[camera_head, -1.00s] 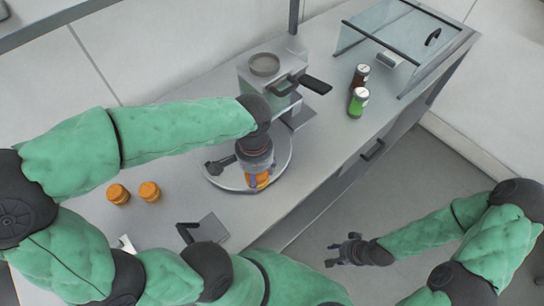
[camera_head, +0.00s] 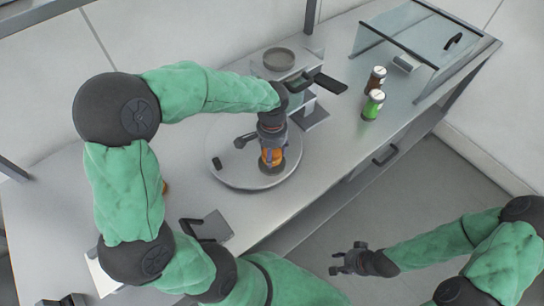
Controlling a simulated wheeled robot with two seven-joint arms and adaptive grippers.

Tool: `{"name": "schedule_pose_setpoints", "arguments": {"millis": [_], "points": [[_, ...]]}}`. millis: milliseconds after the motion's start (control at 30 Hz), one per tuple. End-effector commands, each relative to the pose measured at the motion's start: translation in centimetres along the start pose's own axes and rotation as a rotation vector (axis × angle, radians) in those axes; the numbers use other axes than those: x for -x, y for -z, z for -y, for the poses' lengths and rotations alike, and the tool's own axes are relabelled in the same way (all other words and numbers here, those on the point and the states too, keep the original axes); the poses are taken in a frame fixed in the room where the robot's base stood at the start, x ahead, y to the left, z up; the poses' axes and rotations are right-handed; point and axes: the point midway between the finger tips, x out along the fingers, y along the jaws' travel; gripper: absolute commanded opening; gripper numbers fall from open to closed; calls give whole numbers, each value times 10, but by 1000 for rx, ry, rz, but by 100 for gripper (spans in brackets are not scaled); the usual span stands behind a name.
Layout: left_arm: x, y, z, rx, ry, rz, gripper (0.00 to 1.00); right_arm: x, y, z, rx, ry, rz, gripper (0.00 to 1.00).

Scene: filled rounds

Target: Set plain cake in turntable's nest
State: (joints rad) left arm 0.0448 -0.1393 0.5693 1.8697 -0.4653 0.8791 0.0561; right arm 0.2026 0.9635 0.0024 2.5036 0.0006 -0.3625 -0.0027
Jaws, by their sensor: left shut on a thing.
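My left gripper (camera_head: 271,153) is over the round grey turntable (camera_head: 225,180) on the counter.
A machine with a round top pan (camera_head: 279,59) and a black handle stands just behind the turntable. A brown jar (camera_head: 376,78) and a green jar (camera_head: 373,105) stand to its right. A glass case (camera_head: 410,40) is at the far right. A grey plate with a black handle (camera_head: 215,228) lies in front.

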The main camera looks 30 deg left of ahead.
Motion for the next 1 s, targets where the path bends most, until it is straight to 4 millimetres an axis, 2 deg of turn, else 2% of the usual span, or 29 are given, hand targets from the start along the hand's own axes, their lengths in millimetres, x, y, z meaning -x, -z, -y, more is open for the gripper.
{"name": "schedule_pose_setpoints", "arguments": {"millis": [33, 133, 533, 567, 633, 1000], "points": [[-11, -1, -1, -1, -1, 4, 45, -4, 0, -1, 0, 0, 0, 40], [-22, -1, -1, 0, -2, 3, 45, -6, 0, -2, 0, 0, 0, 40], [-26, -1, -1, 0, -1, 2, 45, -8, 0, -3, 0, 0, 0, 40], [-27, -1, -1, 0, -1, 2, 62, -8, 0, -3, 0, 0, 0, 40], [-26, -1, -1, 0, -1, 2, 82, -8, 0, -3, 0, 0, 0, 40], [-25, -1, -1, 0, -1, 2, 83, -7, 0, -2, 0, 0, 0, 40]]}}
